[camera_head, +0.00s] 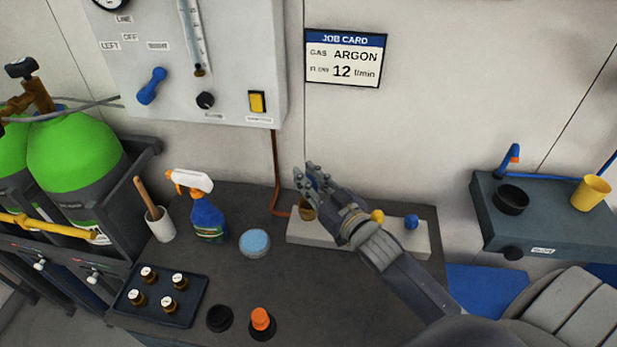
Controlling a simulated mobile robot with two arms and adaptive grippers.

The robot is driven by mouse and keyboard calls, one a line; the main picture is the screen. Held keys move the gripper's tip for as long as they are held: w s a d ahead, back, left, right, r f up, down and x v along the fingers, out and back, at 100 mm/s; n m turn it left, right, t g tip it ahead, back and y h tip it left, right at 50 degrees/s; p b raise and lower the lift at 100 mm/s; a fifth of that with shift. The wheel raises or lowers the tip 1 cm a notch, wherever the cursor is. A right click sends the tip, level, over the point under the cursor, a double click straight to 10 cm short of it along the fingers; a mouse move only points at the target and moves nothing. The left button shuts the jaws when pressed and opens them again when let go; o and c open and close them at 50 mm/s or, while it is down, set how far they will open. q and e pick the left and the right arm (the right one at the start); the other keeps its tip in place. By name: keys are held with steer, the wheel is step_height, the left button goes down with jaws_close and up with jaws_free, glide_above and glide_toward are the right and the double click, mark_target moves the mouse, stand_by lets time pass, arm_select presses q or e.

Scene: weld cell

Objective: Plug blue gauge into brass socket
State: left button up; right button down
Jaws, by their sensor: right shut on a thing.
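My right gripper (319,183) comes in from the lower right and is over the left part of a pale block (340,246) on the dark bench. It is shut on a blue thing, which I take as the blue gauge (323,177); the fingers hide most of it. A brass socket (306,213) shows on the block's left end, just below the fingers and partly covered. I cannot tell whether the gauge touches it. A yellow fitting (377,216) and a blue fitting (411,222) stand farther right on the block. My left gripper is not in view.
A spray bottle (207,215), a cup with a wooden handle (160,224), a round blue-topped tin (255,243) and a tray of small bottles (188,313) stand left. An orange-topped knob (261,320) is in front. A grey panel (235,60) is behind.

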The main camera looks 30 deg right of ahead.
steer(key=shift+f, duration=0.25)
steer(key=c, duration=1.7)
jaws_free()
steer(key=shift+f, duration=0.1)
steer(key=shift+s, duration=0.1)
steer(key=shift+s+d+p, duration=0.25)
steer(key=shift+s+p, duration=0.25)
steer(key=shift+s, duration=1.3)
steer(key=shift+s+d+p, duration=0.2)
steer(key=shift+s+p, duration=0.3)
steer(key=shift+s, duration=1.35)
steer(key=shift+s+d+p, duration=0.25)
steer(key=shift+s+p, duration=0.25)
steer(key=shift+s, duration=1.3)
